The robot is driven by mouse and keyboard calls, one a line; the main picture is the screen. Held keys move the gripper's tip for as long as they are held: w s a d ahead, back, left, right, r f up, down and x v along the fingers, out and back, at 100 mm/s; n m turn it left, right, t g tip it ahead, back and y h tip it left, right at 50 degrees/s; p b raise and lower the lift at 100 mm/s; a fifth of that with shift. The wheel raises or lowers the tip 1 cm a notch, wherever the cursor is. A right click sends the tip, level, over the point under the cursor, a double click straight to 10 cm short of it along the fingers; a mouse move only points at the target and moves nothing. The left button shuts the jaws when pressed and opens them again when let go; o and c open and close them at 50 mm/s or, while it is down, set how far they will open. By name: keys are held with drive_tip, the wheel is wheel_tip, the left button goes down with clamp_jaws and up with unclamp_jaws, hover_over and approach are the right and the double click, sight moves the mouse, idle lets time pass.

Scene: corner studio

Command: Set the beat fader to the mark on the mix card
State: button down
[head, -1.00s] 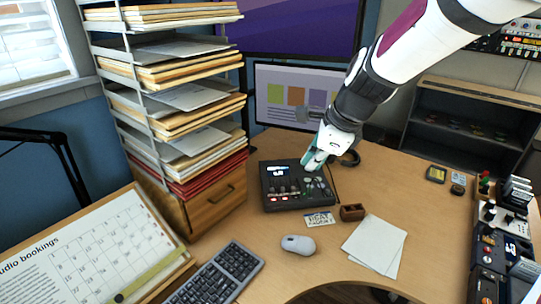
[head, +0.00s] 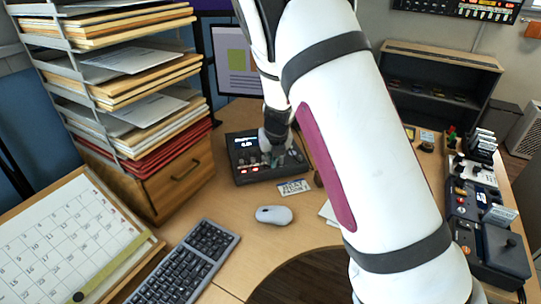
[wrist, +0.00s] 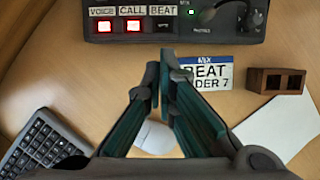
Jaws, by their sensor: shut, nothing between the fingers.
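The dark mixer (head: 243,170) stands on the desk with a small lit display; its digits are too small to read surely. In the wrist view its front edge (wrist: 255,45) shows labels VOICE, CALL and BEAT, with red lights under VOICE and CALL. The square under BEAT (wrist: 161,25) is dark. The mix card (wrist: 208,72) lies in front of the mixer and reads MIX, BEAT, and partly hidden "DER 7". It also shows in the head view (head: 294,187). My gripper (wrist: 164,62) is shut and empty, fingertips pointing at the mixer's front near BEAT. The fader knobs are mostly hidden.
A mouse (head: 273,214) and keyboard (head: 187,262) lie in front of the mixer. A brown block with openings (wrist: 275,81) and white paper (wrist: 270,125) are right of the card. A paper rack (head: 120,80) stands left. My arm covers the middle of the head view.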

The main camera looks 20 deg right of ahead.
sight(265, 165)
drive_tip(key=b+x, duration=0.1)
drive_tip(key=x, duration=0.4)
drive_tip(key=shift+w+f, duration=0.1)
drive_tip(key=shift+f, duration=0.2)
drive_tip(key=w, duration=0.3)
drive_tip(key=shift+w, duration=0.55)
